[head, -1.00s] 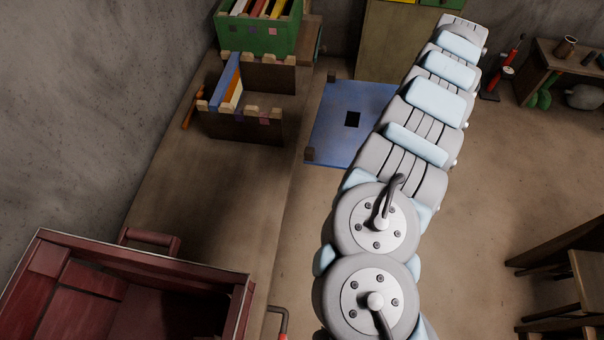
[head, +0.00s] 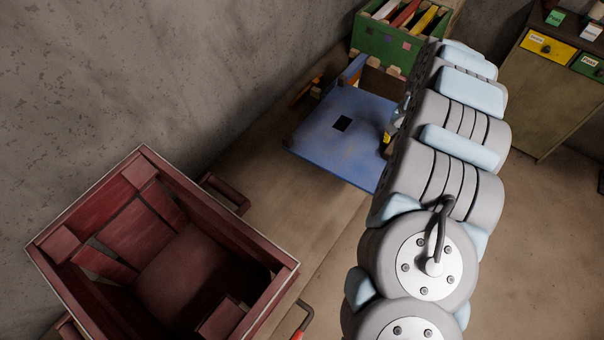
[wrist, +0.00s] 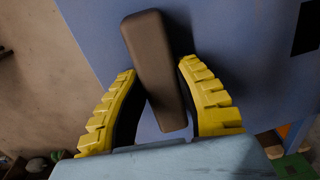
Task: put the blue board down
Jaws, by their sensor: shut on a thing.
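The blue board (head: 349,152), a flat panel with a dark square patch (head: 342,123), shows in the head view over the long brown bench, in front of a brown box. Its exact height above the bench is hard to tell. My gripper is at its right edge in the head view (head: 389,132), partly hidden by my arm. In the wrist view, the yellow ridged fingers of my gripper (wrist: 159,72) are shut on a brown bar-like handle (wrist: 155,65) on the face of the blue board (wrist: 235,50).
A red open crate (head: 285,268) stands at the lower left. A green crate (head: 385,45) with several upright panels stands at the back. The brown box (head: 383,80) is partly hidden behind the board. Bare bench (head: 270,185) shows between the red crate and the board. A cabinet (head: 535,95) stands at the right.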

